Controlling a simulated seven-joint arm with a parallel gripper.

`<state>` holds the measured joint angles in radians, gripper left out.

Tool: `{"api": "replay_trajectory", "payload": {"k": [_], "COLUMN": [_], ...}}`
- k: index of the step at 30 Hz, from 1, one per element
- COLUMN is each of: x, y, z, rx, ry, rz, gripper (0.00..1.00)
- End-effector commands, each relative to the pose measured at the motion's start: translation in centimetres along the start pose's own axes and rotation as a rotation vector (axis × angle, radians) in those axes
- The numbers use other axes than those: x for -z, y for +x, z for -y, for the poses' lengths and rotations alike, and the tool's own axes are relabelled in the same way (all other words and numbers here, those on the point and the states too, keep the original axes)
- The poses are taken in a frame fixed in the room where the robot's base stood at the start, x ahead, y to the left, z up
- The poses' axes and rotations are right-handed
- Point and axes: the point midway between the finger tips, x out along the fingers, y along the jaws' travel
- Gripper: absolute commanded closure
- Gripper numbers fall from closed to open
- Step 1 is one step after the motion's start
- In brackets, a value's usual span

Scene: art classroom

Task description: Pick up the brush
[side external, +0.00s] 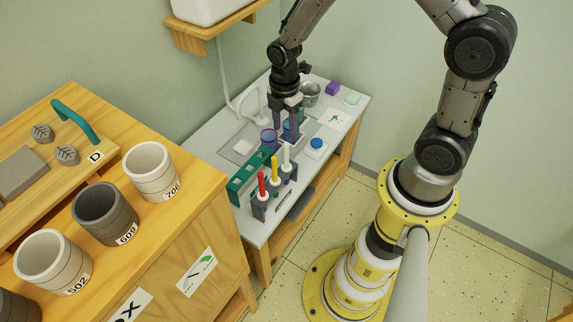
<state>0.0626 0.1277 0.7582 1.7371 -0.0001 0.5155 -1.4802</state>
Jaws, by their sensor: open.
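My gripper (290,130) points down over the grey table, its two dark fingers apart. A blue translucent cup (291,135) shows between or behind the fingers; I cannot tell whether they touch it. A dark rack in front holds slim upright sticks that may be brushes or markers: one red (262,184), one yellow (275,170) and one white (286,156). They stand apart from my gripper, nearer the camera. I cannot tell for sure which thing is the brush; no bristles can be made out.
A green rack (238,184) stands beside the dark rack. A purple-blue cup (268,139), a blue-capped jar (316,144), a metal pot (310,93), a purple block (333,87) and a sink faucet (249,104) crowd the table (355,103). A wooden cabinet (205,185) with pots stands left.

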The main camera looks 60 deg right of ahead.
Motion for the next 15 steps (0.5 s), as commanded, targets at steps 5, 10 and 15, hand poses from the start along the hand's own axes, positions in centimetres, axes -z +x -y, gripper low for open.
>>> {"api": "replay_trajectory", "payload": {"k": [5, 10, 15], "x": [-0.1, -0.1, -0.1], "y": [2.4, 5.7, 7.9], "z": [0.2, 0.2, 0.1], "rx": [0.01, 0.009, 0.005], "ry": [0.003, 0.003, 0.004], "rz": [0.001, 0.001, 0.0], "gripper": [0.45, 0.45, 0.45]}}
